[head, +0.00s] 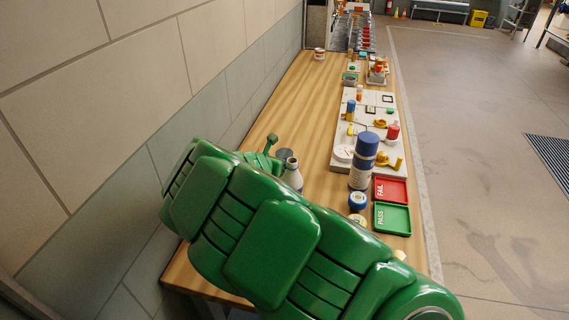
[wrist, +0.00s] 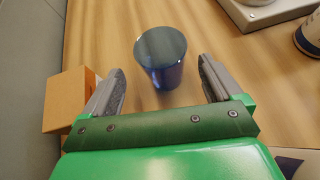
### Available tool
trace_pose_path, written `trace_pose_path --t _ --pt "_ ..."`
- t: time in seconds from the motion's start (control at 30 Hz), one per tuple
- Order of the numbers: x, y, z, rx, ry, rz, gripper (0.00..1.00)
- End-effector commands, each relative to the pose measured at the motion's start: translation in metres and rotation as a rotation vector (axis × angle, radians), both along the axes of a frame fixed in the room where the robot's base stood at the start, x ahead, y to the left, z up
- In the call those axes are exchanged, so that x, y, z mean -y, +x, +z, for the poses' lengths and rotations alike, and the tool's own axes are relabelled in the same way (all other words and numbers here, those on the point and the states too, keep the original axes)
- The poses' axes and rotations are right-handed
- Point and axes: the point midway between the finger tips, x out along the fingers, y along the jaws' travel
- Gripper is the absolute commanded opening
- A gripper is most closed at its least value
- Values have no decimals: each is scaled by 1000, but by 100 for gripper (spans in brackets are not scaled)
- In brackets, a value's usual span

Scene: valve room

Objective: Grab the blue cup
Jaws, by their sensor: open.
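The blue cup (wrist: 162,72) stands upright on the wooden bench (wrist: 230,40) in the wrist view, with a dull blue-grey round top and shiny dark blue side. My gripper (wrist: 160,66) is open and empty. Its two grey fingers point toward the cup, one on the left and one on the right, with a gap to the cup on each side. In the head view my green arm covers much of the near bench. Only the dark top of what looks like the cup (head: 284,154) shows beyond the arm, behind a bottle.
An orange box (wrist: 68,98) sits beside the left finger. A white-bodied bottle (head: 292,176) stands near the cup. A tall blue-topped canister (head: 364,160), a red FAIL tray (head: 390,191) and a green PASS tray (head: 392,218) are to the right. The wall (head: 150,90) borders the bench's left.

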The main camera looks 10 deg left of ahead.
Motion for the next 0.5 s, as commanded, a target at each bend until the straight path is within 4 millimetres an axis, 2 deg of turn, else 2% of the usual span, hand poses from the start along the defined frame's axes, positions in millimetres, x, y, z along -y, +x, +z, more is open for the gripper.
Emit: trace_pose_path --t 0.27,0.5 --pt "4 16 -6 1 3 -1 92" --pt "12 41 -15 1 5 -4 92"
